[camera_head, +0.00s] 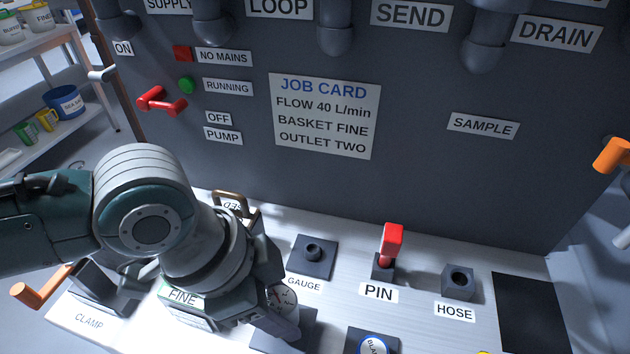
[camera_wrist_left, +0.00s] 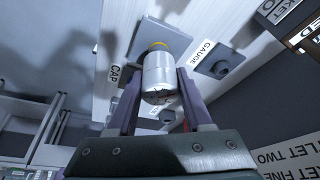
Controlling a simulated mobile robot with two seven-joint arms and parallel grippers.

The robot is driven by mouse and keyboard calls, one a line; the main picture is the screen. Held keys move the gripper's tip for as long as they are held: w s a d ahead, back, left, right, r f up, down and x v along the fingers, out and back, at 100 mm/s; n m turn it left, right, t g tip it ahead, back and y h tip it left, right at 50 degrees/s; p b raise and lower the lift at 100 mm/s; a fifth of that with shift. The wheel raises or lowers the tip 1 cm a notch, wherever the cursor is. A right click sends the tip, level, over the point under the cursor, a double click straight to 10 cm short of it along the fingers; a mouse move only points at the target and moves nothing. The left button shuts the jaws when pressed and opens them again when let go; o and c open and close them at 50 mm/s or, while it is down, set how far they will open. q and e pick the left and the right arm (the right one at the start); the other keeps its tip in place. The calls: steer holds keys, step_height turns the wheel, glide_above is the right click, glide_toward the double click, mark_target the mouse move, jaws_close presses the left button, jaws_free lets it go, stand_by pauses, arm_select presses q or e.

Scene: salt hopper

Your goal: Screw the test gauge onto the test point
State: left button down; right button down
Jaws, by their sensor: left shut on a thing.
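My left gripper (camera_head: 276,312) is shut on the test gauge (camera_head: 284,297), whose pale dial faces up. In the left wrist view, the gripper (camera_wrist_left: 158,84) has one finger on each side of the gauge's silver body (camera_wrist_left: 158,71). A yellow ring shows at its far end, at a dark square plate (camera_wrist_left: 150,38) beside the CAP label. I cannot tell whether the gauge touches or is threaded onto anything there. The plate marked GAUGE (camera_head: 325,268) carries a bare dark stub (camera_head: 314,249). I cannot identify the test point for sure. My right gripper is out of view.
Right of the GAUGE plate stand a red PIN handle (camera_head: 391,243) and a HOSE socket (camera_head: 459,281). A round blank (camera_head: 373,346) is at the front. A brass-coloured handle (camera_head: 231,197) is behind my wrist. The dark panel (camera_head: 420,190) rises behind the bench.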

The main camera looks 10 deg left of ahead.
arm_select(q)
steer(key=shift+f+b, duration=0.85)
steer(key=shift+f, duration=0.3)
steer(key=shift+f+m+g+b, duration=0.1)
steer(key=shift+m+g+b, duration=0.2)
steer(key=shift+m+b, duration=0.65)
steer(key=shift+m+g, duration=0.3)
steer(key=shift+m, duration=0.55)
steer(key=shift+m+g+b, duration=0.3)
steer(key=shift+m+b, duration=0.6)
steer(key=shift+m, duration=0.1)
steer(key=shift+m+g+b, duration=0.3)
steer(key=shift+m+b, duration=0.35)
steer(key=shift+m, duration=0.25)
steer(key=shift+a+m, duration=0.1)
steer(key=shift+m, duration=0.2)
